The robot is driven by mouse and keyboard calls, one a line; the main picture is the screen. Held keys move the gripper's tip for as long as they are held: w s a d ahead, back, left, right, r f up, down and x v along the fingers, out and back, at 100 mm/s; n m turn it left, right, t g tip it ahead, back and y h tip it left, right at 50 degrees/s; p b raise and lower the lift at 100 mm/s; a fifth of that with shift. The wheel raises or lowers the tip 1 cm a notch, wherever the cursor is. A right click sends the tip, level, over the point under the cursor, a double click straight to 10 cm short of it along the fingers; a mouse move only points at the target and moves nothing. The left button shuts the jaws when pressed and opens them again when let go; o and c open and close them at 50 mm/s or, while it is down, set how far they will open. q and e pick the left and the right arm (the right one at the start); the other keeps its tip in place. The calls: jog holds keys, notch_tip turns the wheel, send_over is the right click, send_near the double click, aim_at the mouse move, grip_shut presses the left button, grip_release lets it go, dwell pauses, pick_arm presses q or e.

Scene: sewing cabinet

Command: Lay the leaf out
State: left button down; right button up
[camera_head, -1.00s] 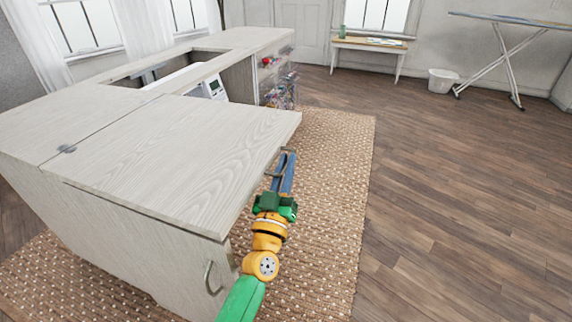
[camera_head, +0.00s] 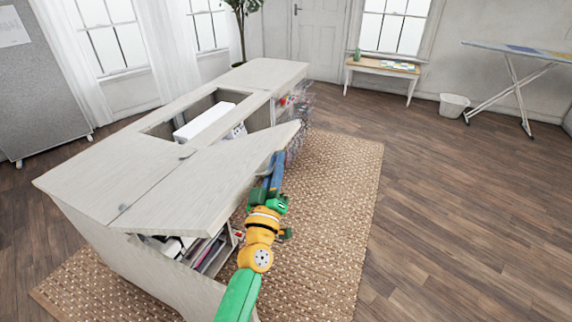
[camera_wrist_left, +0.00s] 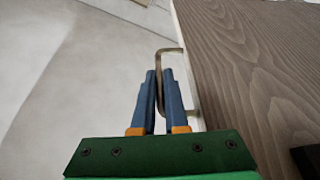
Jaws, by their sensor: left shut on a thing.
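The leaf (camera_head: 188,184) is a pale wood-grain panel on top of the sewing cabinet (camera_head: 75,178). Its seam with the fixed top is on the left, and its outer edge is tilted up on the right. A gap beneath it shows the cabinet's inside. My left gripper (camera_head: 275,166) is at the leaf's outer edge. In the left wrist view, my left gripper (camera_wrist_left: 160,82) is shut on a metal bar handle (camera_wrist_left: 180,51) beside the wood face of the leaf (camera_wrist_left: 250,60). My right gripper is not in view.
A white sewing machine (camera_head: 204,121) sits in the cabinet's opening. A woven rug (camera_head: 335,190) lies beneath. Open wood floor (camera_head: 460,200) spreads right. A bench (camera_head: 383,68), white bin (camera_head: 453,105) and ironing board (camera_head: 515,50) stand farther back.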

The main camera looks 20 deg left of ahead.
pick_arm(q)
jog(key=shift+a+r+n+p, duration=0.15)
jog(key=shift+a+r+p, duration=0.1)
jog(key=shift+r, duration=0.25)
jog(key=shift+a+r+n+p, duration=0.15)
jog(key=shift+a+r+p, duration=0.05)
jog(key=shift+r, duration=0.25)
jog(key=c, duration=0.9)
grip_release()
jog(key=shift+d, duration=0.1)
jog(key=shift+c, duration=0.2)
jog(key=shift+f, duration=0.1)
